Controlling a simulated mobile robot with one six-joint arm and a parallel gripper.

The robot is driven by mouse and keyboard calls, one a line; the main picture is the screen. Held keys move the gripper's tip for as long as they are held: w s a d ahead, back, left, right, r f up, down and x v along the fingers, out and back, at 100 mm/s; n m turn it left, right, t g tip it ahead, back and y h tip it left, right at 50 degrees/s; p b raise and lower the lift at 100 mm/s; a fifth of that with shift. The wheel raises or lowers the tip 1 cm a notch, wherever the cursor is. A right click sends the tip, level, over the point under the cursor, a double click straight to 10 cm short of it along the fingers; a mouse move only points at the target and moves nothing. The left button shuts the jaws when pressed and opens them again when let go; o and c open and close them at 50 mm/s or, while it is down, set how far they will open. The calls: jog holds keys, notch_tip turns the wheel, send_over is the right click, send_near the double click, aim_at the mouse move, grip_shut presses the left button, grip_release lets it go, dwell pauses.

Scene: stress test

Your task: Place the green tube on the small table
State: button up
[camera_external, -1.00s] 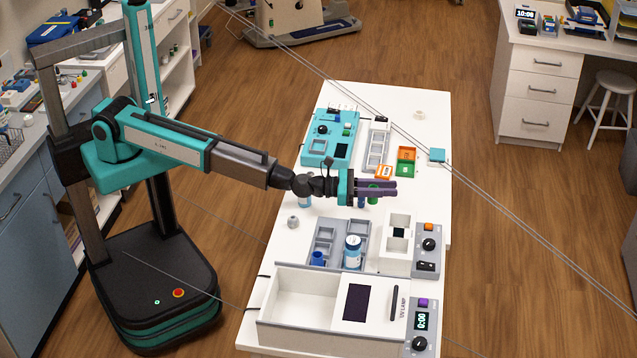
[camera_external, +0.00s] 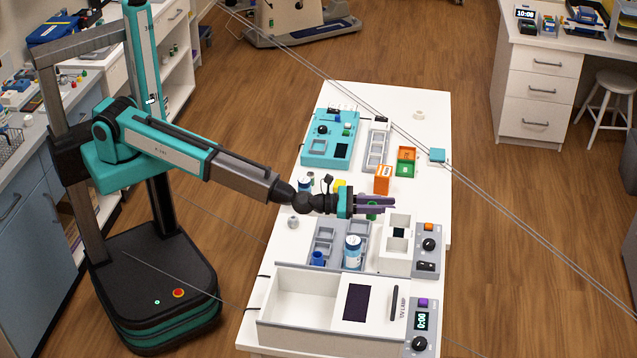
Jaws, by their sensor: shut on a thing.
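My gripper (camera_external: 386,205), with purple fingers, points right over the middle of the white table. It is shut on the green tube (camera_external: 372,212), which shows just below and between the fingers. The fingers hide part of the tube, and I cannot tell whether its lower end touches the table.
A white block with a well (camera_external: 396,233) is close in front of my gripper. A grey rack (camera_external: 325,236) holds a white-and-blue bottle (camera_external: 352,250). An orange box (camera_external: 382,179) stands just behind. An open-topped white box (camera_external: 305,296) fills the front. White table surface (camera_external: 422,190) is clear to the right.

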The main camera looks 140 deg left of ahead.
jog(key=shift+f+b, duration=0.3)
jog(key=shift+f, duration=0.8)
jog(key=shift+f, duration=0.2)
jog(key=o, duration=1)
jog(key=shift+r+p, duration=0.1)
jog(key=shift+p, duration=0.45)
jog(key=shift+s+d+b, duration=0.35)
jog(key=shift+d, duration=0.1)
jog(key=shift+v, duration=1.05)
jog(key=shift+w+a+r, duration=0.1)
jog(key=shift+a+r, duration=0.05)
jog(key=shift+r, duration=3.25)
jog(key=shift+o, duration=0.6)
